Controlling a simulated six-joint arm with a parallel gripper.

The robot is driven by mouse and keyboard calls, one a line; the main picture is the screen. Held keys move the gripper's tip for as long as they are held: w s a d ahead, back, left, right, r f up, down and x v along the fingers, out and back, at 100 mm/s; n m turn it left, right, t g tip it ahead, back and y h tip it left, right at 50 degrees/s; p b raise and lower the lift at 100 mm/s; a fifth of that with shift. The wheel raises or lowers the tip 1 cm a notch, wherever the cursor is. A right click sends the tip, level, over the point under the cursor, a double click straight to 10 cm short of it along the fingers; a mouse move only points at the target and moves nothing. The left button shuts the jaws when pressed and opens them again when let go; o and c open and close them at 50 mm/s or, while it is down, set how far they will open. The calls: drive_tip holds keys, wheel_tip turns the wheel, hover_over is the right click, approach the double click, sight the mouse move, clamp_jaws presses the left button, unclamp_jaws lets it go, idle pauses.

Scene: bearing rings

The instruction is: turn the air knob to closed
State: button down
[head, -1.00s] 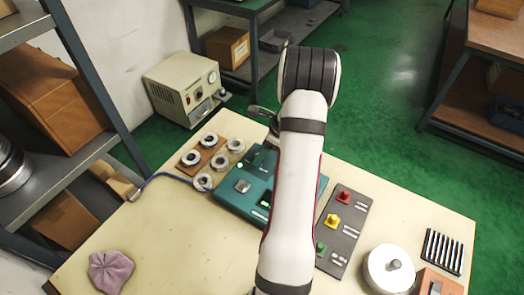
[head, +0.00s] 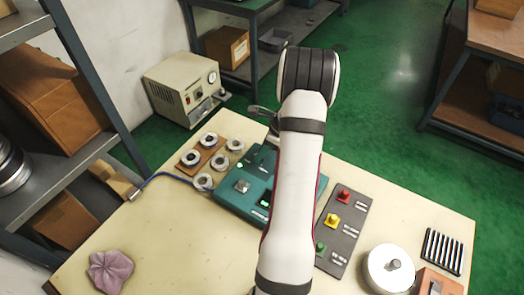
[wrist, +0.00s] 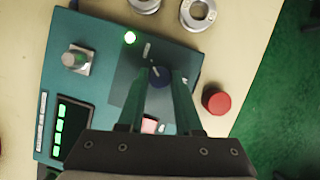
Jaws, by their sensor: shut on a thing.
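The air knob (wrist: 159,76) is a round dark blue knob on the darker panel of a teal control box (wrist: 95,35). In the wrist view, my gripper (wrist: 158,80) has its two fingers on either side of the knob, shut on it. Small pale marks lie above and to the right of the knob, too small to read. The fingers hide part of the knob, and I cannot tell its setting. In the head view, the teal box (head: 228,197) is partly covered by my arm, and the knob and fingertips cannot be made out.
A red button (wrist: 216,101) stands right of the knob. A grey metal knob (wrist: 75,59) and lit green display (wrist: 60,125) are on the box. Several bearing rings (head: 209,140) lie behind it. A board with coloured knobs (head: 332,220) is at right.

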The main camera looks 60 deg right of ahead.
drive_tip(key=n, duration=0.2)
drive_tip(key=n+g+y, duration=0.1)
drive_tip(key=n, duration=0.1)
drive_tip(key=shift+w+d+n+y, duration=0.1)
drive_tip(key=shift+n+y, duration=0.2)
drive_tip(key=n+g+y, duration=0.1)
drive_tip(key=n, duration=0.3)
drive_tip(key=shift+w+d, duration=0.1)
drive_tip(key=n+g, duration=0.1)
drive_tip(key=n, duration=0.1)
drive_tip(key=n+g, duration=0.1)
drive_tip(key=n, duration=0.2)
drive_tip(key=shift+w+y, duration=0.1)
drive_tip(key=shift+y, duration=0.2)
drive_tip(key=shift+w+n+g, duration=0.1)
drive_tip(key=shift+n+g, duration=0.7)
drive_tip(key=shift+n, duration=1.1)
drive_tip(key=c, duration=0.6)
unclamp_jaws()
drive_tip(key=shift+r, duration=0.1)
